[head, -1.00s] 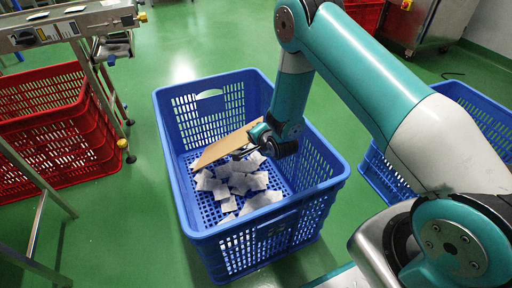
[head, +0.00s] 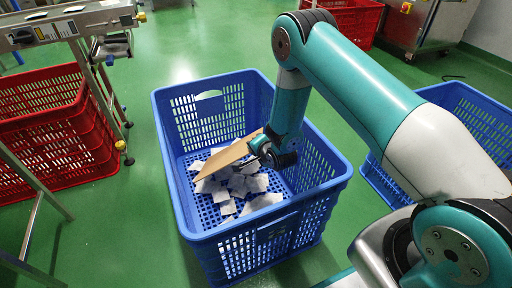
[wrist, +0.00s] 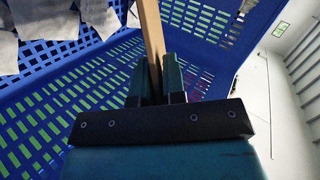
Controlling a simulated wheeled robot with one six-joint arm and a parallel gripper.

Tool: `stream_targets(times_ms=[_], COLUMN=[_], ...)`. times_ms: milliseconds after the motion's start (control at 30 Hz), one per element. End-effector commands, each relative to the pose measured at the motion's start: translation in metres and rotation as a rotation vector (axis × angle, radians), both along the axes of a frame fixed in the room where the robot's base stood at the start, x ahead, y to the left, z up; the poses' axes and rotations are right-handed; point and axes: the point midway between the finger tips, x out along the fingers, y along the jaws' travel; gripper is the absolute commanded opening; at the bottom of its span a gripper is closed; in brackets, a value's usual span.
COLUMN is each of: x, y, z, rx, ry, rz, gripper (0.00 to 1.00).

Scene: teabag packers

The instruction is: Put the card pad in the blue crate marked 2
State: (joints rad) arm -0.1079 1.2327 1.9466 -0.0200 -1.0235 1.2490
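The card pad (head: 228,158) is a flat brown board, slanted in the head view and seen edge-on in the wrist view (wrist: 152,35). My gripper (head: 261,150) is shut on one end of it, with a finger on each side in the wrist view (wrist: 160,80). The pad is within the walls of the near blue crate (head: 172,190), above white teabags (head: 240,184). I cannot tell whether it touches them. A second blue crate (head: 465,105) stands at the right, partly hidden behind my arm. No number is readable on either crate.
A red crate (head: 60,130) stands at the left beside a conveyor frame (head: 80,22). Another red crate (head: 345,18) and a steel cabinet (head: 425,25) are at the back. Green floor (head: 190,45) is clear behind the near blue crate.

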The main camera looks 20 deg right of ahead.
Motion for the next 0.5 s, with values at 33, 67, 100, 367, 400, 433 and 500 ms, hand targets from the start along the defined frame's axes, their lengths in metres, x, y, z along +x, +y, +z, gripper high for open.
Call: stream_targets(times_ms=[33, 67, 100, 367, 400, 433, 500], x=[0.0, 0.0, 0.0, 0.0, 0.0, 0.0, 0.0], y=[0.0, 0.0, 0.0, 0.0, 0.0, 0.0, 0.0], z=[0.0, 0.0, 0.0, 0.002, 0.005, 0.007, 0.018], rx=[0.0, 0.0, 0.0, 0.0, 0.0, 0.0, 0.0], ry=[0.0, 0.0, 0.0, -0.001, -0.001, -0.001, -0.002], rz=[0.0, 0.0, 0.0, 0.0, 0.0, 0.0, 0.0], gripper=[0.23, 0.3, 0.3, 0.3, 0.3, 0.3, 0.3])
